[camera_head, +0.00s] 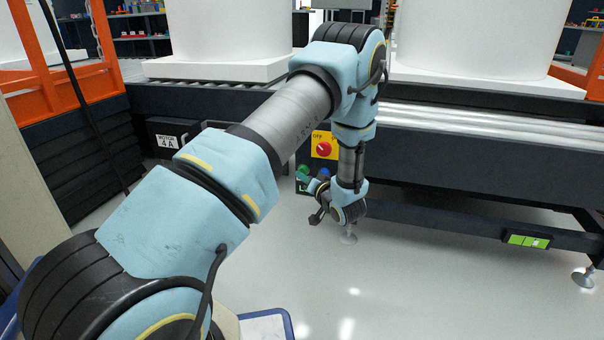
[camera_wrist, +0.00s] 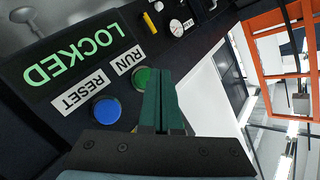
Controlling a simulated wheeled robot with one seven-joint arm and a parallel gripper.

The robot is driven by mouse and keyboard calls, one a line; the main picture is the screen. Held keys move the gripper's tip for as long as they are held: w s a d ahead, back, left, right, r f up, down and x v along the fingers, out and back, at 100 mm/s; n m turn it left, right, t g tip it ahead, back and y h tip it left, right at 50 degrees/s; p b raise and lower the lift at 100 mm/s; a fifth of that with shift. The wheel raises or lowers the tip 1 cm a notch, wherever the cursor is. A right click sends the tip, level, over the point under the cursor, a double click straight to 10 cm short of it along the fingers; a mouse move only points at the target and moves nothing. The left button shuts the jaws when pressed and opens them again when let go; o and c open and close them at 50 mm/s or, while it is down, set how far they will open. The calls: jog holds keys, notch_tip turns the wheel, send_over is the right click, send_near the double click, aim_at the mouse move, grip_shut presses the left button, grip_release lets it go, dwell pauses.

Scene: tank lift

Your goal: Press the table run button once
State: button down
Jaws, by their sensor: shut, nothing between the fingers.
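The green button (camera_wrist: 143,75) sits on a dark panel beside the RUN label (camera_wrist: 126,60) in the wrist view. My gripper (camera_wrist: 166,72) is shut and empty. Its dark green fingers point at the panel and cover part of the green button's edge. I cannot tell whether the tips touch the button. The blue button (camera_wrist: 106,110) is beside the RESET label (camera_wrist: 79,90). A display (camera_wrist: 72,50) reads LOCKED in green letters. In the head view, the green button (camera_head: 304,171) and blue button (camera_head: 324,173) are low on the panel, close to my wrist.
A red rotary switch (camera_head: 323,149) on a yellow plate is above the buttons. A roller table (camera_head: 460,119) carries large white tanks (camera_head: 475,35). A MOTOR 4A box (camera_head: 170,140) is at left. A green indicator (camera_head: 527,240) is on the lower rail. The floor in front is clear.

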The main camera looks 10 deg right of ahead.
jog(key=shift+w+d, duration=0.2)
jog(key=shift+w, duration=0.15)
dwell(0.4)
jog(key=shift+s+a+p, duration=0.45)
jog(key=shift+s+p, duration=0.1)
jog(key=shift+s, duration=0.25)
jog(key=shift+s+a+p, duration=0.45)
jog(key=shift+s+p, duration=0.05)
jog(key=shift+s, duration=0.4)
jog(key=shift+s+a+p, duration=0.45)
jog(key=shift+s+a, duration=0.05)
jog(key=shift+s, duration=0.35)
jog(key=shift+s+a+p, duration=0.45)
jog(key=shift+s+p, duration=0.05)
jog(key=shift+s, duration=0.4)
